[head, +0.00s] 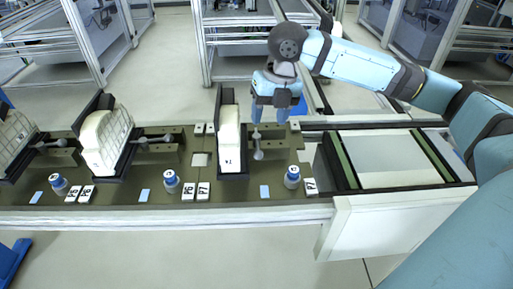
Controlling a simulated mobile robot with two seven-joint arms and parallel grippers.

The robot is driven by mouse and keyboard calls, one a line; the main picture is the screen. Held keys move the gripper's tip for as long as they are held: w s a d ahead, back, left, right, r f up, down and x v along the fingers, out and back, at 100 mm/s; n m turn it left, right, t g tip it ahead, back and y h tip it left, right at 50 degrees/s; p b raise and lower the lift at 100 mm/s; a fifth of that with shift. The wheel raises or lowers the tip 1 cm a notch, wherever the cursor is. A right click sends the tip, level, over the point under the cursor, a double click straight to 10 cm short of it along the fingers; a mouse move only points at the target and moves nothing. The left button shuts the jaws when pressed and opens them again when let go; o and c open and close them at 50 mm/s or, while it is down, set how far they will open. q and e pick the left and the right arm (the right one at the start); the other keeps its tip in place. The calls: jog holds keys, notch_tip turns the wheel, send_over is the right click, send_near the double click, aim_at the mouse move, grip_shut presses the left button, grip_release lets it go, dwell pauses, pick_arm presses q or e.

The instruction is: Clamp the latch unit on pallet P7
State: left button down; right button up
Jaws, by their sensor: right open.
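The rightmost pallet (272,172) on the line carries a white block-shaped unit (229,145), likely the latch unit, standing upright against a black L-shaped fixture (228,97). A tag (311,187) sits at this pallet's front right corner; its rotated print looks like P7 but is small. A grey clamp lever (258,146) with a rounded knob stands just right of the unit. I cannot tell whether it presses on it. My right gripper (270,119) points down, open and empty, behind the clamp near the pallet's back edge. My left gripper is out of view.
Similar pallets with white units (105,141) and clamps stand to the left. Blue-capped cylinders (292,177) and light blue cards sit along the front. A conveyor section (385,179) with green strips lies at right. Framed machine cells stand behind.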

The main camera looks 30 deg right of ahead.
aim_at(259, 151)
jog(key=f, duration=0.3)
jog(key=a+f, duration=0.1)
jog(key=f, duration=0.3)
jog(key=w+a+f, duration=0.1)
jog(key=f, duration=0.3)
jog(key=shift+f, duration=0.1)
grip_shut()
